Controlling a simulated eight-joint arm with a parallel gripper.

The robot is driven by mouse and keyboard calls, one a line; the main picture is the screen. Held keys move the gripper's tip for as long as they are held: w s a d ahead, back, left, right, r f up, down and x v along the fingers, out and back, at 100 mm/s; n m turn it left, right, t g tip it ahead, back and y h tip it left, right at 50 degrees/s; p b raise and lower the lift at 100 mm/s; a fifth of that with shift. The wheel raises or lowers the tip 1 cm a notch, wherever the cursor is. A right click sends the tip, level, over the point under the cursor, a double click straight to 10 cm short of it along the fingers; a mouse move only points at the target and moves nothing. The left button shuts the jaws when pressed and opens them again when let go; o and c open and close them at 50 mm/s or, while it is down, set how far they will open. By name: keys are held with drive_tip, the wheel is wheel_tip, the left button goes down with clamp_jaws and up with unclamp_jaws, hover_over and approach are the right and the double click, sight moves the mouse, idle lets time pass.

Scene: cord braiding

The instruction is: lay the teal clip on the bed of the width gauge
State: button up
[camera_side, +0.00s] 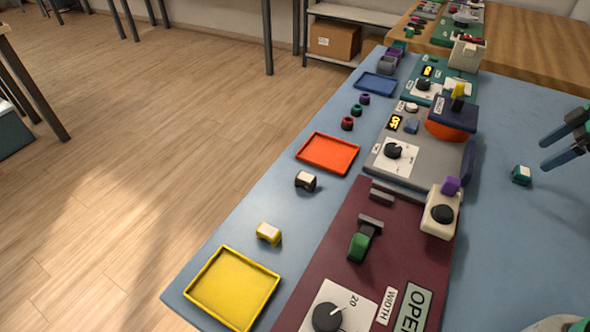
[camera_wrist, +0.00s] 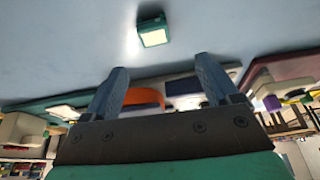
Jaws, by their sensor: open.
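The teal clip (camera_side: 521,175), a small block with a pale top face, rests on the blue mat at the right. In the wrist view the teal clip (camera_wrist: 153,37) lies beyond my fingertips, clear of them. My gripper (camera_side: 546,152) is at the right edge, open and empty, just right of and above the clip. Its two blue-grey fingers (camera_wrist: 160,80) stand apart. The width gauge (camera_side: 333,263) is the maroon panel at the front, with a WIDTH label, a dial and an OPEN display. Grey bars and a green piece (camera_side: 360,247) stand on it. I cannot tell which part is its bed.
A cream block with a black knob (camera_side: 442,213) and purple top stands at the gauge's right corner. A grey instrument (camera_side: 390,165) lies behind. Yellow (camera_side: 232,290), orange (camera_side: 328,153) and blue (camera_side: 376,84) trays line the left. A yellow clip (camera_side: 269,233) and a dark clip (camera_side: 305,181) lie nearby.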

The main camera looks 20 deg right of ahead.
sight(525, 171)
drive_tip(key=shift+s+d+f, duration=0.25)
drive_tip(key=shift+d+f, duration=0.15)
drive_tip(key=shift+d, duration=0.1)
drive_tip(key=shift+f+n, duration=0.25)
drive_tip(key=shift+n, duration=0.05)
drive_tip(key=shift+x, duration=2.6)
drive_tip(key=shift+a, duration=0.1)
clamp_jaws()
drive_tip(key=shift+r, duration=0.15)
